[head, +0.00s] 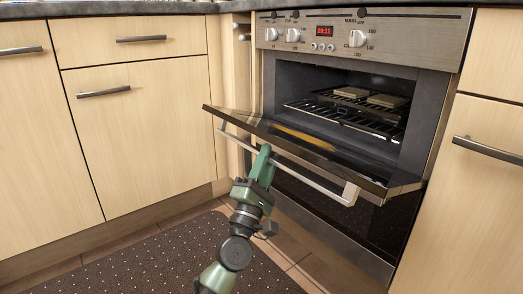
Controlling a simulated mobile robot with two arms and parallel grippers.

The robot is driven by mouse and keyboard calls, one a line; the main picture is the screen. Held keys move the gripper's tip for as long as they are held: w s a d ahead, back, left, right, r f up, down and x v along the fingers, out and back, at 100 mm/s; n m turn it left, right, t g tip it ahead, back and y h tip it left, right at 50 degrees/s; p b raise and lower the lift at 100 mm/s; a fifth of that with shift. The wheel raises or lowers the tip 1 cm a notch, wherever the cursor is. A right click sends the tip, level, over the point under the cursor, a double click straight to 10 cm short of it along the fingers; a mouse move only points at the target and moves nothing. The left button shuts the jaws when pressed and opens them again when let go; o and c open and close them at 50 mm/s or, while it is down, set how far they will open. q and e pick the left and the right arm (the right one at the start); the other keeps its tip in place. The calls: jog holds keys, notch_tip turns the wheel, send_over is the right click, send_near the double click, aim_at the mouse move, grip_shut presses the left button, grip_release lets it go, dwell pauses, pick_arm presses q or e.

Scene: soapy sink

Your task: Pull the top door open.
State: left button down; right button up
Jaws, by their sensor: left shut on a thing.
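The top oven door (300,142) is hinged at its lower edge and stands partly open, tilted outward with its dark glass inner side facing up. Its long metal handle (310,178) runs along the outer face near the upper edge. My left gripper (265,153) comes up from below and is shut on the handle, left of its middle. The door hides part of the gripper's fingertips. My right gripper is not in view.
Inside the oven, two flat pale pieces (351,92) lie on a wire rack (350,118). Knobs and a red clock (325,31) sit above. A dark lower panel (345,215) is under the door. Wooden cabinets flank the oven. A dotted mat (150,262) covers the floor.

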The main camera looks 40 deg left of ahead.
pick_arm(q)
jog(key=shift+w+d+f+b, duration=0.1)
jog(key=shift+f+b, duration=0.35)
jog(key=shift+f, duration=0.75)
jog(key=shift+w, duration=0.1)
jog(key=c, duration=1.2)
grip_release()
jog(key=shift+w+d, duration=0.1)
jog(key=shift+c, duration=0.2)
jog(key=shift+r, duration=0.1)
jog(key=shift+s, duration=0.2)
